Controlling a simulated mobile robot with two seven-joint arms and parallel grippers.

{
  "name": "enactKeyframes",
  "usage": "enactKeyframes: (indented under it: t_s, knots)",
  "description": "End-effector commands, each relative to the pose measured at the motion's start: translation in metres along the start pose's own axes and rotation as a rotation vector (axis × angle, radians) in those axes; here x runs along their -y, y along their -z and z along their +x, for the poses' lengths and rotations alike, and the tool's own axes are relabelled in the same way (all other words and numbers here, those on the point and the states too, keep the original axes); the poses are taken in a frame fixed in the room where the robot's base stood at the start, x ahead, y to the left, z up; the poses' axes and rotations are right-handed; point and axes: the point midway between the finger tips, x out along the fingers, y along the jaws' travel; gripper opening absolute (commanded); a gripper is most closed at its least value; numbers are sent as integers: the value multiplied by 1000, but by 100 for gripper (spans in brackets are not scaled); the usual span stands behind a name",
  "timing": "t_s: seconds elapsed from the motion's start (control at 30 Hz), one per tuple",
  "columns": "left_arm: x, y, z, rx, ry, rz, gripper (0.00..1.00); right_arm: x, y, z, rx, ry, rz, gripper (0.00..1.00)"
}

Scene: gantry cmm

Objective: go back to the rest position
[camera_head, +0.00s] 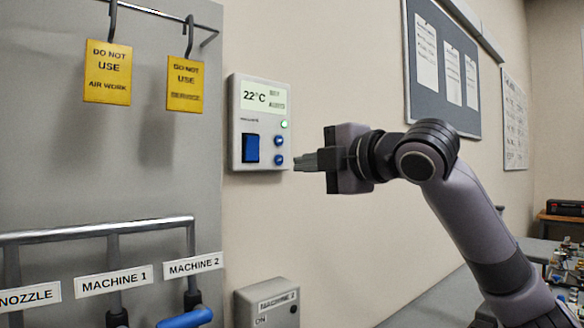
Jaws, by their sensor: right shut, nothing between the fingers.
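My right gripper (306,161) reaches in from the right and points left, its fingers shut with nothing between them. Its fingertips are close to the right edge of a white wall thermostat (237,134). I cannot tell whether they touch it. The thermostat's display reads 22°C. It has a blue rocker switch, two round blue buttons and a lit green lamp. My left gripper is not in view.
Two yellow "do not use" tags (107,72) hang from hooks on a grey panel (150,160). Below is a metal pipe rail (90,231) with machine labels. A grey "Machine 2" box (253,303) sits under the thermostat. A noticeboard (450,112) hangs behind my right arm.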

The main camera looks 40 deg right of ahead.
Motion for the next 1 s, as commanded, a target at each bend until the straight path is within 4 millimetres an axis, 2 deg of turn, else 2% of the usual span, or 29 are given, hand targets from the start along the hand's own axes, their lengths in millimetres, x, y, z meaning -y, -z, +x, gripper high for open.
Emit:
enactKeyframes:
  t_s: [0.2, 0.77, 0.87, 1.0]
  knots:
    - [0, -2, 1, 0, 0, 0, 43, 2, 0, -9, -1, 0, -1, 0]
    - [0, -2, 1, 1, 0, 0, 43, 5, 2, -6, -3, 7, 2, 0]
    - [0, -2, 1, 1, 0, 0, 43, 23, 9, 5, -11, 39, 19, 0]
    - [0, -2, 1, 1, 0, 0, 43, 74, 28, 31, -29, 124, 75, 0]
